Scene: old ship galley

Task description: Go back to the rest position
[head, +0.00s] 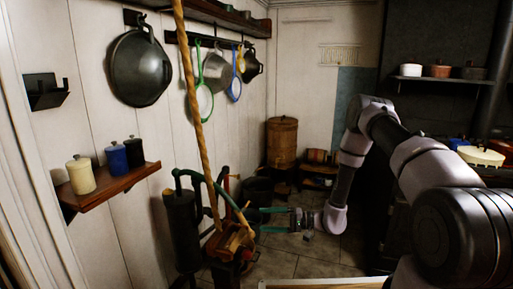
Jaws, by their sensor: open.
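My gripper (268,220) is in the lower middle of the head view, at the end of my pale arm, which comes in from the right and bends down. Its two dark green fingers point left and stand apart, with nothing visible between them. The fingertips are close in the picture to a wooden and green pump-like device (233,243); I cannot tell whether they touch it.
A twisted rope (188,75) hangs in front of the left wall. A wooden shelf (110,189) holds several lidded jars. Pans (141,68) hang above. A wooden barrel (282,142) stands at the back. The tiled floor (345,255) shows some free room.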

